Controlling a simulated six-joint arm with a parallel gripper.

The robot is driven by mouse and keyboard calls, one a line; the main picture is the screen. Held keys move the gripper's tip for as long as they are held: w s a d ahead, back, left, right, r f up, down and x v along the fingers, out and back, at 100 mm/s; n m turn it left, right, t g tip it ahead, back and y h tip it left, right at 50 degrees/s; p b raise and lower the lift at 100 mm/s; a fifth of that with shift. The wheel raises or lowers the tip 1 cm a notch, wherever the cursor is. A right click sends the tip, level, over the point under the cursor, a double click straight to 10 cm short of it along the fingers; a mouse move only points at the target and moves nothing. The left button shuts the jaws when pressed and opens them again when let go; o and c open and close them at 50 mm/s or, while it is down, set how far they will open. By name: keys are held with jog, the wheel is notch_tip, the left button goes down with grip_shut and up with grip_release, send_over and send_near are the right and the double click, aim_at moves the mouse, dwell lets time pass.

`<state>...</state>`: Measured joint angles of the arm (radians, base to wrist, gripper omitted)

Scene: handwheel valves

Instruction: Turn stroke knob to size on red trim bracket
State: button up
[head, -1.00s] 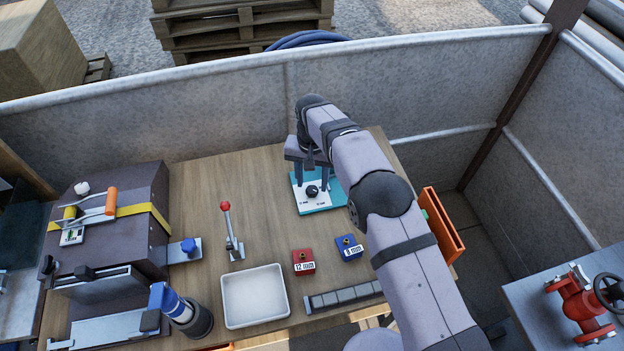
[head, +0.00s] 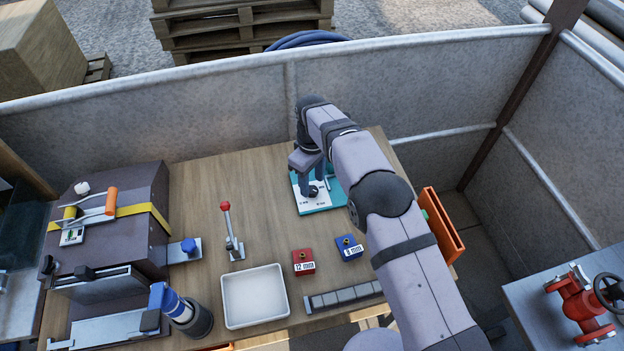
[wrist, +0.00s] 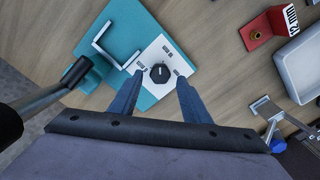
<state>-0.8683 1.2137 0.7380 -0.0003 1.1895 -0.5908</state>
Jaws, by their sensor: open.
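The stroke knob (wrist: 160,73) is a small dark knob with a pale pointer mark, on a white plate with small labels I cannot read. The plate sits on a teal base (wrist: 118,35) with a metal handle. My gripper (wrist: 161,77) is open, its two blue fingers on either side of the knob with a visible gap each side; I cannot tell how far above it the tips are. In the head view the gripper (head: 312,180) partly covers the knob. The red block (head: 304,262), labelled 12 mm with a brass top fitting, stands on the bench.
A blue block (head: 348,248) labelled 8 mm stands right of the red one. A white tray (head: 254,323), a red-tipped lever (head: 228,225) and a dark brown box (head: 120,200) are to the left. An orange panel (head: 447,225) stands at the right edge.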

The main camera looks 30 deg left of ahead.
jog(key=shift+f, duration=0.15)
jog(key=shift+f+b, duration=0.65)
jog(key=shift+f, duration=0.25)
jog(key=c, duration=0.8)
jog(key=shift+o, duration=0.2)
